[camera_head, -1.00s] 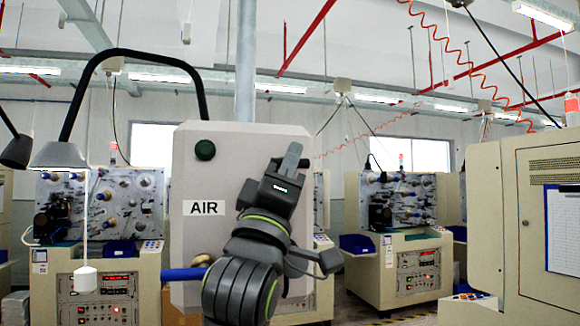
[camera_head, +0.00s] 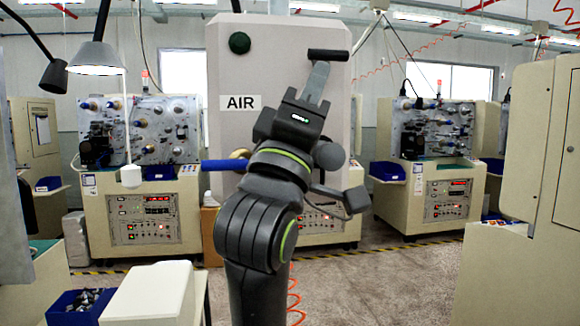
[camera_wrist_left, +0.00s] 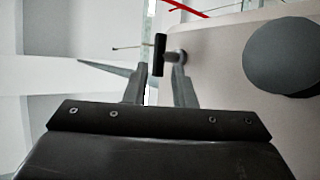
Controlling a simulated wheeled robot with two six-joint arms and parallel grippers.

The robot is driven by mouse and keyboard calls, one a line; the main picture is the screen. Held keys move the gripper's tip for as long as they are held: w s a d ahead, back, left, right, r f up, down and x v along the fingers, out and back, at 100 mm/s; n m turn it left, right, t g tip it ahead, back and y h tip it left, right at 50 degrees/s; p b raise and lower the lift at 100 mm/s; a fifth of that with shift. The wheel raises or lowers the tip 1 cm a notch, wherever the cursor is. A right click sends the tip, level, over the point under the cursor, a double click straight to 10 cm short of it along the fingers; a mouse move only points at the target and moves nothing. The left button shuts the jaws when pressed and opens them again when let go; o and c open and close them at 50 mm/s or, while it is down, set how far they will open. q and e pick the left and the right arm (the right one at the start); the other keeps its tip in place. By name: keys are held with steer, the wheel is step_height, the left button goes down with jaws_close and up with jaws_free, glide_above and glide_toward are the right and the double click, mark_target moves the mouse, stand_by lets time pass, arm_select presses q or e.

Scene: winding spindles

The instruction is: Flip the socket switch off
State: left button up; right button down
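A pale panel labelled AIR (camera_head: 216,134) stands in the middle of the head view. It carries a dark green round button (camera_head: 240,42) at upper left and a black bar-shaped handle (camera_head: 328,55) at upper right. I see nothing marked as a socket switch. My left gripper (camera_head: 318,82) points up in front of the panel, its tips just below the handle. In the left wrist view the fingers (camera_wrist_left: 158,86) are spread with an empty gap. The black handle (camera_wrist_left: 160,55) and its short stem appear just beyond the tips; contact is unclear. My right gripper is not in view.
Beige machines stand at left (camera_head: 140,215) and right (camera_head: 440,195). A lamp (camera_head: 97,57) hangs at left. A blue bar (camera_head: 222,165) sticks out left of my arm. A blue bin (camera_head: 80,308) is at lower left. Floor is open at centre right.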

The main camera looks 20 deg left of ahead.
arm_select(q)
steer(key=b+v, duration=0.5)
steer(key=v, duration=0.5)
steer(key=shift+s+f+b, duration=0.2)
steer(key=shift+s+b, duration=0.05)
steer(key=shift+b, duration=0.15)
steer(key=shift+r, duration=0.1)
